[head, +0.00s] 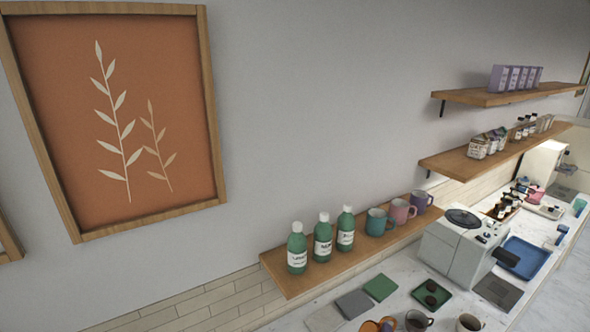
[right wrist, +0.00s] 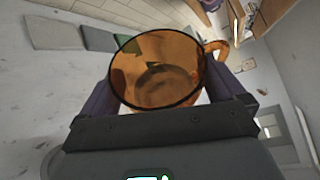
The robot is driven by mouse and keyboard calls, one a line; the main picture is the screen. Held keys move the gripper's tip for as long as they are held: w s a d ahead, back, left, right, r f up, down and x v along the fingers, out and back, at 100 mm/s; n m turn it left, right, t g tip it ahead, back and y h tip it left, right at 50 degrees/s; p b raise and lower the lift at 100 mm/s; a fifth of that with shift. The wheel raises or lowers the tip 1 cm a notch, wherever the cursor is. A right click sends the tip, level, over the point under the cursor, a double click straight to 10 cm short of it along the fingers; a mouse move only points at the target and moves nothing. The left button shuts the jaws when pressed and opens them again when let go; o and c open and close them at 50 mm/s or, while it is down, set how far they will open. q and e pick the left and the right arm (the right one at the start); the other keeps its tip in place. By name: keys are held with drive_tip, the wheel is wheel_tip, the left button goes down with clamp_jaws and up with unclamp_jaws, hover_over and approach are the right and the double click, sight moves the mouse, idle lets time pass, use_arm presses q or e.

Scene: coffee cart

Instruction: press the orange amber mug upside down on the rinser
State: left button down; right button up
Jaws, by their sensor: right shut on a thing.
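The orange amber mug (right wrist: 155,72) is see-through and sits between the two dark fingers of my right gripper (right wrist: 160,92), which is shut on it. Its round rim faces the wrist camera, and its handle (right wrist: 217,50) sticks out to the right. In the head view an amber mug (head: 371,326) shows at the bottom edge, cut off by the frame; I cannot tell whether it is the held one. A dark square plate (head: 498,292) lies on the counter at the lower right; I cannot tell whether it is the rinser. My left gripper is not in view.
A brown cup (head: 417,321) and another cup (head: 468,323) stand at the bottom edge. A green tray (head: 416,296), flat grey and green squares, a grey-white machine (head: 455,250) and a blue tray (head: 535,258) are on the counter. A low wooden shelf (head: 330,271) holds bottles and mugs.

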drive_tip(key=shift+a+r+n+p, duration=0.1)
drive_tip(key=shift+r+n+p, duration=0.15)
drive_tip(key=shift+p, duration=0.2)
drive_tip(key=shift+f+n+t, duration=0.15)
drive_tip(key=shift+n+t, duration=0.15)
drive_tip(key=shift+n, duration=0.15)
drive_tip(key=shift+w+n+t+h, duration=0.1)
drive_tip(key=shift+n+t+h, duration=0.2)
drive_tip(key=shift+n+h, duration=0.35)
drive_tip(key=shift+n+t, duration=0.3)
drive_tip(key=shift+n, duration=0.85)
drive_tip(key=m, duration=0.2)
drive_tip(key=m+g+y, duration=0.1)
drive_tip(key=m, duration=0.1)
drive_tip(key=shift+d+f, duration=0.1)
drive_tip(key=shift+d, duration=0.1)
drive_tip(key=shift+a+m+g, duration=0.1)
drive_tip(key=shift+m+g, duration=0.3)
drive_tip(key=shift+m, duration=0.2)
